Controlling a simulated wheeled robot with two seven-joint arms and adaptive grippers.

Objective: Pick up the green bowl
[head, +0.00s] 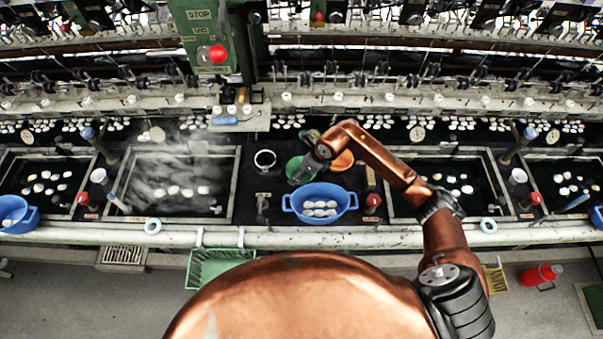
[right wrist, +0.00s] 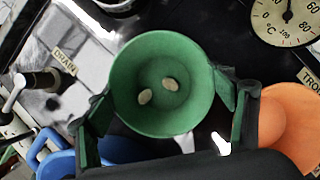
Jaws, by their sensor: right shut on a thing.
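The green bowl (head: 293,166) is on the dark counter area between the two basins, behind the blue basin, partly hidden by my right gripper (head: 309,166). In the right wrist view the green bowl (right wrist: 139,110) is between the two fingers of my right gripper (right wrist: 165,112), which is shut on it. Two pale cocoons lie inside the bowl. I cannot tell whether the bowl touches the counter. My left gripper is not in view.
A blue two-handled basin (head: 320,193) with several cocoons stands in front. An orange bowl (head: 343,160) is right beside the gripper, also in the right wrist view (right wrist: 288,125). A white-rimmed cup (head: 264,160) stands to the left. Water basins (head: 237,185) flank this spot.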

